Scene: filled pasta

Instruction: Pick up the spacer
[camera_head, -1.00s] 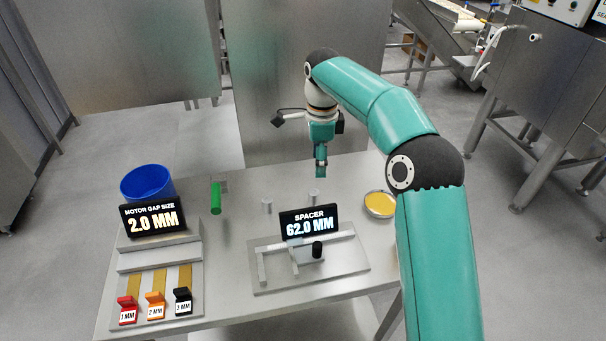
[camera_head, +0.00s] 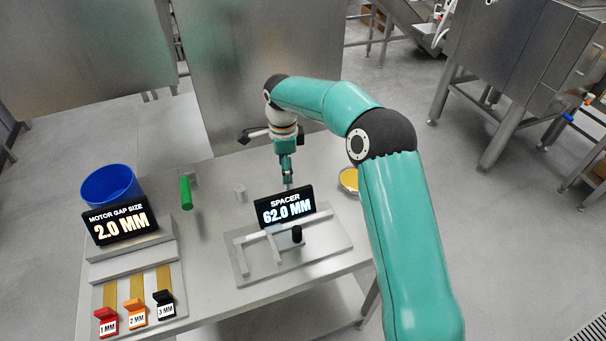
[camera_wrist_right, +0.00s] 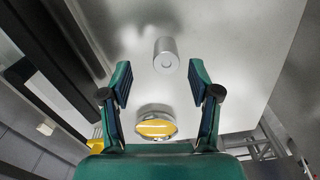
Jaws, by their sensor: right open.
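A silver cylinder (camera_wrist_right: 166,56), which appears to be the spacer, stands on the table. In the right wrist view it is just beyond and between my right gripper's fingertips, and is not gripped. My right gripper (camera_wrist_right: 160,82) is open and empty. My left gripper is not in view.
A measuring fixture (camera_head: 325,241) lies in front of the sign. A round dish with yellow contents (camera_head: 348,181) is to the right; it also shows in the wrist view (camera_wrist_right: 156,127). A green cylinder (camera_head: 186,193), blue bin (camera_head: 110,184) and motor gap stand (camera_head: 133,257) are to the left.

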